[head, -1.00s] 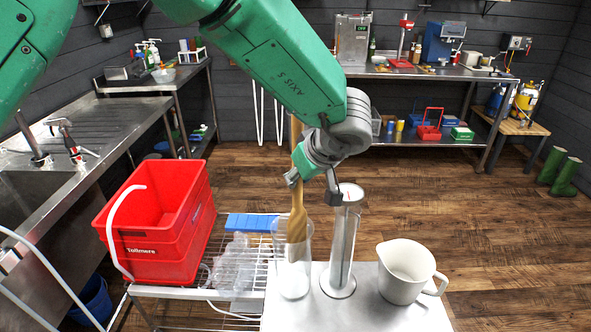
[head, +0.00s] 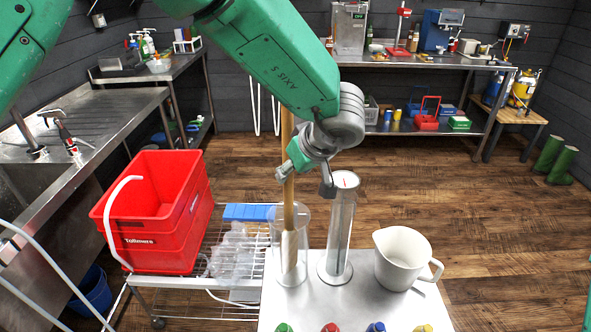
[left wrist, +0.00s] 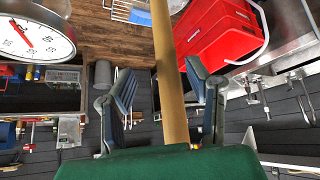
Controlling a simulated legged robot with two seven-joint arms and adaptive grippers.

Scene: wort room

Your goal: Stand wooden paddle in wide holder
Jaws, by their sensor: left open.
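The wooden paddle (head: 289,212) stands nearly upright, its lower part inside the clear wide holder (head: 304,250) on the steel table. Whether its tip touches the holder's bottom is hard to tell. My left gripper (head: 288,172) is around the paddle's handle above the holder rim. In the left wrist view, the handle (left wrist: 168,75) passes between the fingers of my left gripper (left wrist: 165,95), which are spread with gaps at both sides. My right gripper is not in view.
A tall clear cylinder (head: 339,235) with a dial thermometer (head: 345,180) stands close right of the holder. A white jug (head: 402,258) is further right. A red crate (head: 155,225) sits at left. Several coloured caps line the table's front, including a red one (head: 330,327).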

